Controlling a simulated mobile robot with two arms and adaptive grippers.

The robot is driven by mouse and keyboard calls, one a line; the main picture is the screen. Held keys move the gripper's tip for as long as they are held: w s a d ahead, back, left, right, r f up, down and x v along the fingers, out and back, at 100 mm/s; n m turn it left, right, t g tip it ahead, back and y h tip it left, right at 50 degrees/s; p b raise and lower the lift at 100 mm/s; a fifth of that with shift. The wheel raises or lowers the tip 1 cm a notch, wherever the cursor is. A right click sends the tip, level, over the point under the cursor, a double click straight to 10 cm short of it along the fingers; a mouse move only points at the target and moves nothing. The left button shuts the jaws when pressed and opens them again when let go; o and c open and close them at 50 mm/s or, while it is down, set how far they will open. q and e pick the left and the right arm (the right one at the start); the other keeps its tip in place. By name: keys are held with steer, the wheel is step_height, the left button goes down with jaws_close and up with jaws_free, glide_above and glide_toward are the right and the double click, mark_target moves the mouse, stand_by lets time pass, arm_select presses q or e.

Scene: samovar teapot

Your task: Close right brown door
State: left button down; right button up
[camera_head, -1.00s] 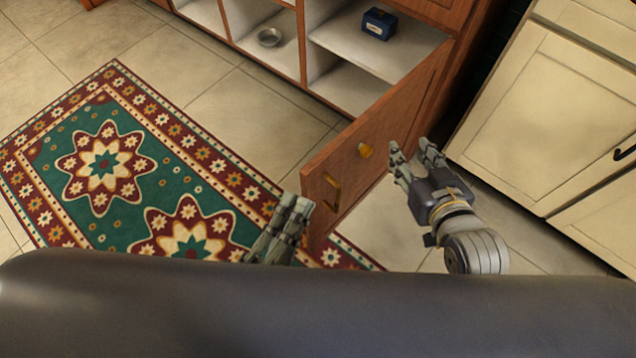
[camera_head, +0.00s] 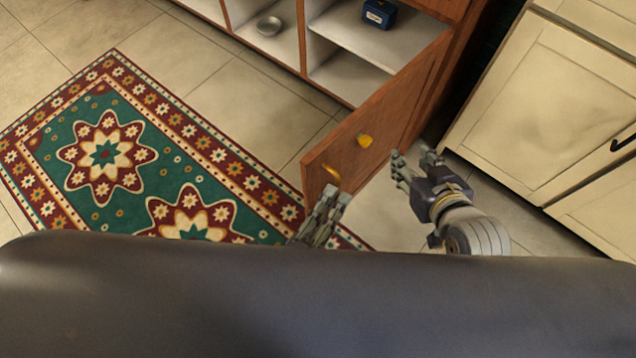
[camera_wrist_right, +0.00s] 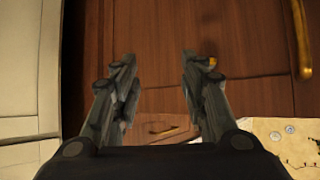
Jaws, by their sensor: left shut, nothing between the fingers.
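The brown door (camera_head: 375,125) stands swung open from the wooden cabinet, with a yellow knob (camera_head: 365,141) and a brass handle (camera_head: 331,173) on its left face. My left gripper (camera_head: 336,197) is shut and empty at the door's near free edge, close below the handle; I cannot tell if it touches. My right gripper (camera_head: 413,160) is open on the right side of the door, its fingertips near the door's face. In the right wrist view my right gripper's fingers (camera_wrist_right: 157,62) are spread, with brown wood panelling (camera_wrist_right: 155,40) ahead and nothing between them.
The open cabinet shelves (camera_head: 345,80) hold a blue box (camera_head: 379,13) and a metal bowl (camera_head: 269,26). A cream cabinet (camera_head: 530,110) stands close on the right. A patterned rug (camera_head: 100,160) lies on the tiled floor at left. Floor before the shelves is clear.

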arm_select(q)
steer(key=shift+w+a+b, duration=0.3)
steer(key=shift+w+a, duration=1.1)
steer(key=shift+w, duration=0.15)
arm_select(e)
steer(key=shift+w+a+r+t+y, duration=0.2)
steer(key=shift+w+a+r+t, duration=0.1)
steer(key=shift+w+r+t, duration=0.4)
steer(key=shift+w+a+r+t+y, duration=0.25)
steer(key=shift+w+r+t, duration=0.2)
steer(key=shift+r, duration=0.45)
